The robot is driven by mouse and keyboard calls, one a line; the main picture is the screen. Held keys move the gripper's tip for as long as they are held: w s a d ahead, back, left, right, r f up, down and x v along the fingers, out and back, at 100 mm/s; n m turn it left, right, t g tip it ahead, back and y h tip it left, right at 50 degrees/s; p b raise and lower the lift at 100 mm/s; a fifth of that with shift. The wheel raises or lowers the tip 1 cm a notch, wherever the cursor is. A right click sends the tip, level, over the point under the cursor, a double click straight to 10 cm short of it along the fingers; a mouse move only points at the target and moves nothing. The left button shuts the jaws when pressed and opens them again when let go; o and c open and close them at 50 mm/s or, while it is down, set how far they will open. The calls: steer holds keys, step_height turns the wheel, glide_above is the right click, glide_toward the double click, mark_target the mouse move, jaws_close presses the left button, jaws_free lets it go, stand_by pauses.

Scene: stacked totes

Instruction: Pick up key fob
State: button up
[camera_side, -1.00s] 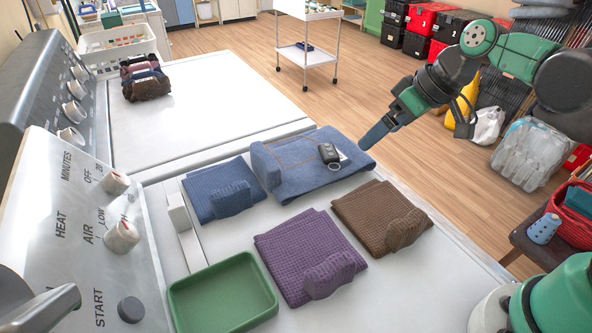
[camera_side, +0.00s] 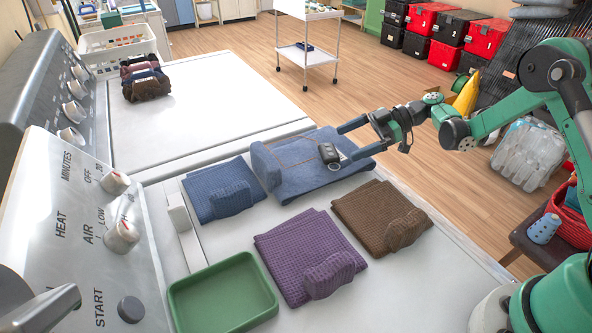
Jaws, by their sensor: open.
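The key fob (camera_side: 328,152) is small and black with a grey end. It lies on the folded blue denim cloth (camera_side: 292,185), near its right side, with a small pale patch beside it. My gripper (camera_side: 345,141) is open and empty. Its two blue fingers point left, one beyond the fob and one to its right over the cloth's right part. I cannot tell how high the fingers are above the cloth or whether they touch it.
A blue folded cloth (camera_side: 212,191), a purple one (camera_side: 296,245) and a brown one (camera_side: 368,209) lie around the denim on the white machine top. An empty green tray (camera_side: 215,316) is at the front. A control panel (camera_side: 75,245) rises at the left.

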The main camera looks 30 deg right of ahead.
mark_target(328, 150)
steer(key=shift+x, duration=2.25)
steer(key=c, duration=1.1)
steer(key=shift+c, duration=0.2)
steer(key=shift+r, duration=0.1)
